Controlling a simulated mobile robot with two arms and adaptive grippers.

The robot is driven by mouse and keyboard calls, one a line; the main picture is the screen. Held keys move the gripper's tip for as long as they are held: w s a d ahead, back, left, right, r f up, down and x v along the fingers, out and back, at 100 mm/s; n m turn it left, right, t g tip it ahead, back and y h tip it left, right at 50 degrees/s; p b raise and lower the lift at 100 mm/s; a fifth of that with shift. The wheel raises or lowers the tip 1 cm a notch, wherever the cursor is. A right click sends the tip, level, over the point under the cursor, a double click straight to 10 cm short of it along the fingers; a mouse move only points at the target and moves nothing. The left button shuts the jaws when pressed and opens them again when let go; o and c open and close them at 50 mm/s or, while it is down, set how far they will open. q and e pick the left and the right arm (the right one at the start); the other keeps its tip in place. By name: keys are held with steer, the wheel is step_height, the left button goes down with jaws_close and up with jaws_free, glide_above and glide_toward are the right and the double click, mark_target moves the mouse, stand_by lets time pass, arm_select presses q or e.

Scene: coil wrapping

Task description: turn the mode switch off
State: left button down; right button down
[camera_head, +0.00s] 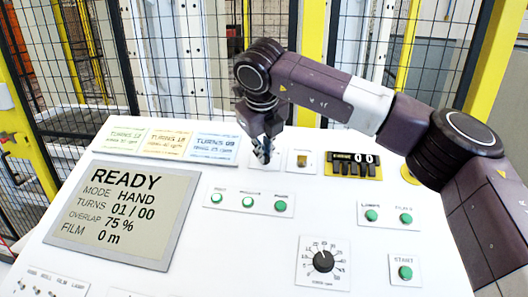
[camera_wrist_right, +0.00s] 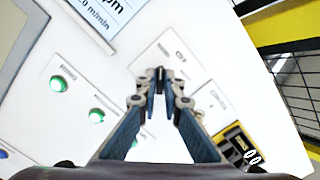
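My right gripper (camera_head: 262,152) comes down from the right arm onto a small white plate (camera_head: 269,148) in the panel's back row. In the right wrist view its fingertips (camera_wrist_right: 160,82) are close together around a small dark piece, which appears to be the mode switch (camera_wrist_right: 160,73). The fingers hide most of that switch, so its setting and label cannot be read. The display (camera_head: 115,210) reads READY, MODE HAND, TURNS 01 / 00, OVERLAP 75 %, FILM 0 m. My left gripper is not in view.
Green buttons (camera_head: 248,202) lie in front. A black dial (camera_head: 323,262) and START button (camera_head: 405,272) sit nearer. Label cards (camera_head: 168,144) lie left. Mesh fencing stands behind.

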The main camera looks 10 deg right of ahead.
steer(key=shift+f+m+b, duration=0.1)
steer(key=shift+m+b, duration=0.2)
steer(key=shift+b, duration=0.3)
steer(key=m+b, duration=0.3)
steer(key=b, duration=0.1)
steer(key=shift+f+m+b, duration=0.1)
steer(key=shift+m+b, duration=0.2)
steer(key=shift+m+h+b, duration=0.3)
steer(key=shift+m+b, duration=0.65)
steer(key=shift+m, duration=0.25)
steer(key=shift+r+m+b, duration=0.2)
steer(key=shift+m+b, duration=0.5)
steer(key=shift+m, duration=0.4)
steer(key=shift+r, duration=0.1)
steer(key=c, duration=2.1)
jaws_free()
